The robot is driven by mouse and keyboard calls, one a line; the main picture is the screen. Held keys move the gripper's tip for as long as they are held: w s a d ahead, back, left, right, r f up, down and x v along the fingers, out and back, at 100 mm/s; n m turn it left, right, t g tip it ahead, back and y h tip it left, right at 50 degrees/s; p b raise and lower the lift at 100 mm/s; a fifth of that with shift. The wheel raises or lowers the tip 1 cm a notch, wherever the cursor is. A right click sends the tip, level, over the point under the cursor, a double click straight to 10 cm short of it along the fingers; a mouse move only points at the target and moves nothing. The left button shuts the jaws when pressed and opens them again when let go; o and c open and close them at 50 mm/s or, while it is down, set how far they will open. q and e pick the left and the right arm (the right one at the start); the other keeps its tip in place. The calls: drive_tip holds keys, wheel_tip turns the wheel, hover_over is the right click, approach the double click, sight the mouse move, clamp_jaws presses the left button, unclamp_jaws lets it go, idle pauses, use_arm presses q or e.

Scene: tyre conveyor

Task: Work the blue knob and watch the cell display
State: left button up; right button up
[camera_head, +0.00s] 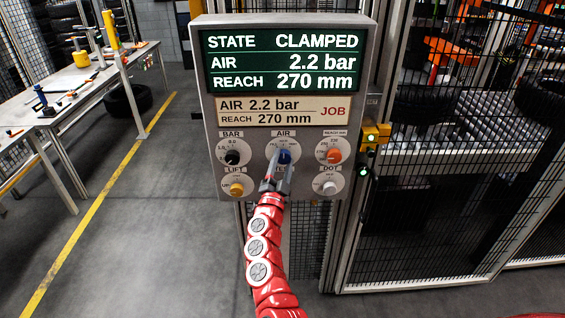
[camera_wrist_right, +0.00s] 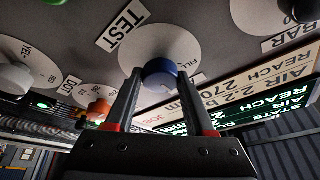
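The blue knob (camera_head: 284,156) sits on the round AIR dial of the grey panel (camera_head: 365,60). It also shows in the right wrist view (camera_wrist_right: 160,76). My right gripper (camera_head: 280,170) reaches up to it from below. Its two fingers stand on either side of the knob, with no clear gap. The cell display (camera_head: 282,61) reads STATE CLAMPED, AIR 2.2 bar, REACH 270 mm. The job plate (camera_head: 284,111) below it reads AIR 2.2 bar, REACH 270 mm. My gripper partly hides the TEST label and what lies under it. My left gripper is not in view.
A black BAR knob (camera_head: 232,158), an orange knob (camera_head: 334,155), a yellow LIFT knob (camera_head: 236,189) and a white DOT knob (camera_head: 329,187) surround the blue one closely. Mesh fencing (camera_head: 430,220) stands right.

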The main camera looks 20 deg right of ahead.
drive_tip(key=o, duration=0.4)
drive_tip(key=shift+o, duration=0.2)
drive_tip(key=shift+s+a+f, duration=0.2)
drive_tip(key=shift+s+f, duration=0.05)
drive_tip(key=shift+s, duration=0.1)
drive_tip(key=b+v, duration=0.4)
drive_tip(key=v, duration=1.2)
drive_tip(key=shift+s+b, duration=0.25)
drive_tip(key=shift+b, duration=0.15)
drive_tip(key=shift+a+r, duration=0.1)
